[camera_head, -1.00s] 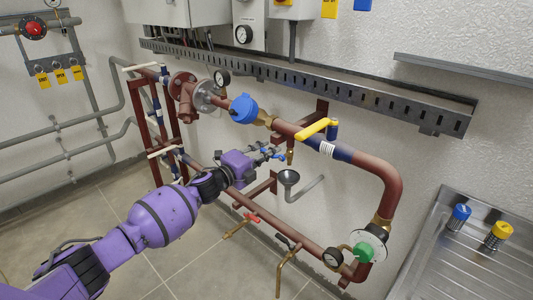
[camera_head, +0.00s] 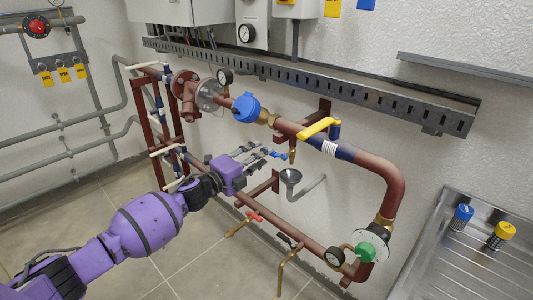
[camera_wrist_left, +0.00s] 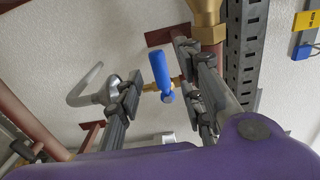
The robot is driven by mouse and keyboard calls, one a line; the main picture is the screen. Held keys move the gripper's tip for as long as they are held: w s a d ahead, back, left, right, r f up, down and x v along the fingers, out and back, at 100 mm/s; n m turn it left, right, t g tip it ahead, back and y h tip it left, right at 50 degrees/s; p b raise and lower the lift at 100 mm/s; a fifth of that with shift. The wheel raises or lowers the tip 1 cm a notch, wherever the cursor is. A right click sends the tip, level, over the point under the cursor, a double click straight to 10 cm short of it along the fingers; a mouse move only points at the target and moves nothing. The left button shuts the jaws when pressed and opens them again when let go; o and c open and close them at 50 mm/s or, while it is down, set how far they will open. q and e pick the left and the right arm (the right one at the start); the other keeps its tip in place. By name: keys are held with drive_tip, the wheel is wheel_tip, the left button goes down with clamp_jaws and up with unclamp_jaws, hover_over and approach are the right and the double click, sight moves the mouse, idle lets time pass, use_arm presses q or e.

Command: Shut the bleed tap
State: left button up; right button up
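The bleed tap has a small blue lever (camera_head: 278,154) and a brass body, just above the grey funnel (camera_head: 290,177). In the left wrist view its blue lever (camera_wrist_left: 160,68) points up and slightly left from its nut, with brass fitting behind. My left gripper (camera_head: 262,154) is just to the left of the tap in the head view. In the left wrist view its two fingers (camera_wrist_left: 162,92) are spread apart, with the lever showing in the gap between them. I see no finger touching it. My right gripper is out of view.
The red-brown pipe loop (camera_head: 385,185) with a yellow lever (camera_head: 319,128) surrounds the tap. A slotted cable tray (camera_head: 310,82) runs above. A red-handled tap (camera_head: 253,217) is below. A steel sink unit (camera_head: 465,255) stands at right.

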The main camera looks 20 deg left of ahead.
use_arm(q)
drive_tip(key=v, duration=0.3)
drive_tip(key=shift+s+a, duration=0.1)
drive_tip(key=shift+s, duration=0.15)
drive_tip(key=s+d+f+n+g+y+p, duration=0.2)
drive_tip(key=s+d+f+n, duration=0.2)
drive_tip(key=s+f+n, duration=0.5)
drive_tip(key=s+d+f+n+g+y+p, duration=0.2)
drive_tip(key=s+d+f+n+y, duration=0.3)
drive_tip(key=s+f, duration=0.75)
drive_tip(key=s+d+f+n+g+p, duration=0.1)
drive_tip(key=s+n, duration=0.1)
drive_tip(key=s, duration=0.7)
drive_tip(key=s+d+f+n+g+p, duration=0.1)
drive_tip(key=s+d+n+g, duration=0.1)
drive_tip(key=s, duration=0.8)
drive_tip(key=s+d+f+n+g+h+p, duration=0.1)
drive_tip(key=s+f+n+p, duration=0.1)
drive_tip(key=s, duration=0.7)
drive_tip(key=shift+s+d+n, duration=0.25)
drive_tip(key=shift+d+n, duration=0.05)
drive_tip(key=shift+n, duration=0.6)
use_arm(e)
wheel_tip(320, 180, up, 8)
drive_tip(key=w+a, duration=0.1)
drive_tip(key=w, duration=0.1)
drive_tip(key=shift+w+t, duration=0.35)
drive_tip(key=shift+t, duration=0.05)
